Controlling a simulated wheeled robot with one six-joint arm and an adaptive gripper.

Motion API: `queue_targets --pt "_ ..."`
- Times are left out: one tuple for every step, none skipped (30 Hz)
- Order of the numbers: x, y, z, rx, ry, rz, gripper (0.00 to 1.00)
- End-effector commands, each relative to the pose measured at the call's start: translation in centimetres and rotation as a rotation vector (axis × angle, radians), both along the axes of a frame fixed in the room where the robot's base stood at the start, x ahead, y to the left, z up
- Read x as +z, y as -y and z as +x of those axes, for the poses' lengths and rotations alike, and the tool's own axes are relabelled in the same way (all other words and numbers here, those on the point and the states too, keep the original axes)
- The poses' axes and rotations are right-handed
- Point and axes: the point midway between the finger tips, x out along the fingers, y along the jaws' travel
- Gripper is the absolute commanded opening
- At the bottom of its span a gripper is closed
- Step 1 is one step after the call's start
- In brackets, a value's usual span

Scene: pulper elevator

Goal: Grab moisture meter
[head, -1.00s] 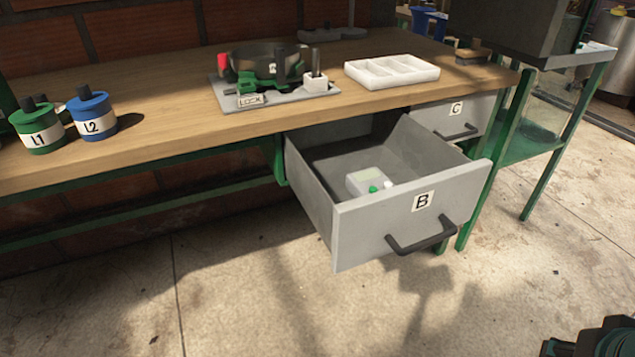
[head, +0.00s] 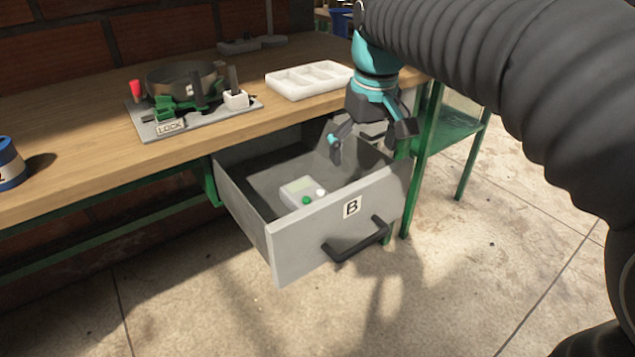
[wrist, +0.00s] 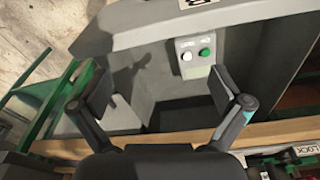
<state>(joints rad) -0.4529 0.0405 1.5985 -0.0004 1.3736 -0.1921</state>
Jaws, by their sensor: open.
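The moisture meter, a small pale box with a green and a white button (head: 301,190), lies in the open drawer B (head: 296,240). In the wrist view the meter (wrist: 196,55) shows beyond the right finger, near the drawer's front wall. My gripper (head: 372,146) is open and empty, pointing down above the right side of the drawer. It is above and to the right of the meter, apart from it. In the wrist view both fingers of my gripper (wrist: 160,88) are spread wide.
A wooden workbench (head: 80,130) runs above the drawer. On it stand a clamp fixture on a grey plate (head: 185,132), a white divided tray (head: 308,80) and a blue canister (head: 10,165). The drawer's walls surround the meter. The floor in front is clear.

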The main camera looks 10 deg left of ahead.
Motion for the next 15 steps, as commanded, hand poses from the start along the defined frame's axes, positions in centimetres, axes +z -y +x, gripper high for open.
queue_targets --pt "0.0 -2.2 1.0 0.045 -0.023 -0.013 1.0" --pt "0.0 -3.4 1.4 0.067 -0.033 -0.019 1.0" --pt "-0.1 -4.7 1.8 0.095 -0.046 -0.027 1.0" --pt "-0.2 -5.7 2.1 0.115 -0.056 -0.034 1.0" --pt "-0.3 -6.6 2.3 0.134 -0.066 -0.039 1.0" --pt "-0.4 -7.7 2.6 0.156 -0.075 -0.046 1.0" --pt "-0.4 -8.3 2.7 0.169 -0.082 -0.051 1.0" --pt "-0.5 -9.0 2.9 0.182 -0.087 -0.055 1.0" --pt "-0.6 -9.7 3.0 0.197 -0.095 -0.059 1.0" --pt "-0.7 -10.1 3.0 0.206 -0.099 -0.062 1.0" --pt "-0.8 -10.5 3.1 0.213 -0.102 -0.064 1.0" --pt "-0.9 -10.9 3.1 0.221 -0.106 -0.067 1.0" --pt "-1.0 -11.1 3.1 0.225 -0.107 -0.068 1.0" --pt "-1.2 -11.2 3.2 0.228 -0.109 -0.069 1.0" --pt "-1.6 -11.3 3.2 0.23 -0.111 -0.07 1.0"
